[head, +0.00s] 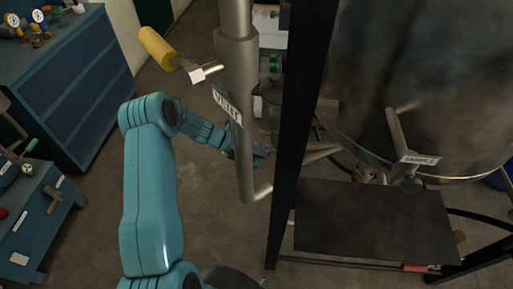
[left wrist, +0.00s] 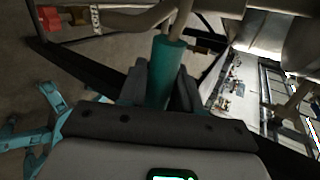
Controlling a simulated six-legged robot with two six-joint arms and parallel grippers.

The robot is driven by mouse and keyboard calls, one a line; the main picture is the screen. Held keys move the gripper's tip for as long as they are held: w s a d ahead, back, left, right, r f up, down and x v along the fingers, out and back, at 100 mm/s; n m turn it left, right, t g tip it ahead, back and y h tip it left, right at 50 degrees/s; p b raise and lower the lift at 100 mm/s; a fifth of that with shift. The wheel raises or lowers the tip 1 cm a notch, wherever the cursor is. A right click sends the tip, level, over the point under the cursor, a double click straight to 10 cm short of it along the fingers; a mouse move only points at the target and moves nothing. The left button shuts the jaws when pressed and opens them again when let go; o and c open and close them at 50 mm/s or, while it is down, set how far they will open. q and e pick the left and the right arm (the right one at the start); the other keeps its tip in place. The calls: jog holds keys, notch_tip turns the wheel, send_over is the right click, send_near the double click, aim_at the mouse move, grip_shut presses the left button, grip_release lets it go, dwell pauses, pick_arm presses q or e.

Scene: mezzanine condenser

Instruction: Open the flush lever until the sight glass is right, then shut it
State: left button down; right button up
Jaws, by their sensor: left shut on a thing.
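My left gripper (head: 248,150) is beyond the grey VENT pipe in the head view, partly hidden by it. In the left wrist view the fingers (left wrist: 160,88) are closed around a teal cylindrical grip (left wrist: 167,62) on a thin metal rod. I take this grip to be the flush lever's handle; no readable FLUSH label shows. In the head view the grip is hidden or too small to make out. I cannot pick out the sight glass or its state in either view. My right gripper is in neither view.
A yellow-handled lever (head: 158,48) sticks out near the VENT label (head: 227,103). A black post (head: 300,120) stands right of my gripper, before the large metal tank (head: 430,80). A SAMPLE label (head: 420,160) hangs above a dark plate (head: 375,225). A blue cabinet (head: 75,85) stands left.

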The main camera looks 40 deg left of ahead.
pick_arm(q)
jog(key=shift+r+n+g+p, duration=0.5)
jog(key=shift+r+p, duration=0.15)
jog(key=shift+p, duration=0.05)
jog(key=c, duration=0.9)
grip_release()
jog(key=shift+s+a+r, duration=0.2)
jog(key=shift+a, duration=0.15)
jog(key=b+v, duration=0.3)
jog(key=v, duration=1.2)
jog(key=shift+a, duration=0.3)
jog(key=shift+s, duration=0.1)
